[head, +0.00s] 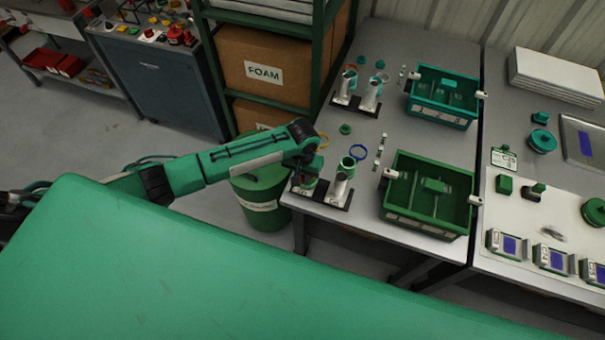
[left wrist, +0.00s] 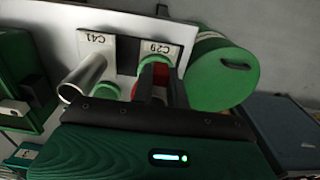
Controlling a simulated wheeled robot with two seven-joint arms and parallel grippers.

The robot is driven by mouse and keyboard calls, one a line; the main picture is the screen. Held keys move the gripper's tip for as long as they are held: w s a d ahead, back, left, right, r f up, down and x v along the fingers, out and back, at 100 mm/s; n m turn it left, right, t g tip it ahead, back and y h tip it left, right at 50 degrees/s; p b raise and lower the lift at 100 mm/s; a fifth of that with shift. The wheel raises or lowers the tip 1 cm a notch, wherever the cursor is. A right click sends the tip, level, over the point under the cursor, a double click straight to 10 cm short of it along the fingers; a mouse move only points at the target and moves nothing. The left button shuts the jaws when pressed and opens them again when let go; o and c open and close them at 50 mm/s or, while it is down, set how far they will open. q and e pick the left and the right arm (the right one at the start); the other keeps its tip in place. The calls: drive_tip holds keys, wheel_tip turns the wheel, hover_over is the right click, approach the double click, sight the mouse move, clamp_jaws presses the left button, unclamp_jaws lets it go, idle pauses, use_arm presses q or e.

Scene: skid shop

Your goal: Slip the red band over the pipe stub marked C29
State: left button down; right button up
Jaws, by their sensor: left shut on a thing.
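My left gripper (head: 304,184) is at the left stub of the near stand on the table. In the left wrist view the gripper (left wrist: 160,92) is shut on the red band (left wrist: 161,80), which shows only partly between the dark fingers. The C29 label (left wrist: 157,48) stands upside down just beyond it. A green collar (left wrist: 153,61) shows beside that label. The C29 stub is mostly hidden by the fingers, so I cannot tell whether the band is around it. The bare metal C41 stub (left wrist: 84,77) stands beside it. My right gripper is not in view.
The C41 stub (head: 342,184) is close to the right of my gripper. A green crate (head: 428,225) stands to the right. A green bin (head: 262,205) is below the table's left edge.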

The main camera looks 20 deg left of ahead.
use_arm(q)
drive_tip(key=shift+p, duration=0.85)
idle(0.8)
drive_tip(key=shift+f+p, duration=0.8)
drive_tip(key=shift+p, duration=0.05)
idle(1.6)
drive_tip(key=shift+f, duration=0.1)
idle(0.5)
drive_tip(key=shift+f, duration=0.4)
drive_tip(key=shift+f, duration=1.3)
idle(0.9)
drive_tip(key=c, duration=0.9)
unclamp_jaws()
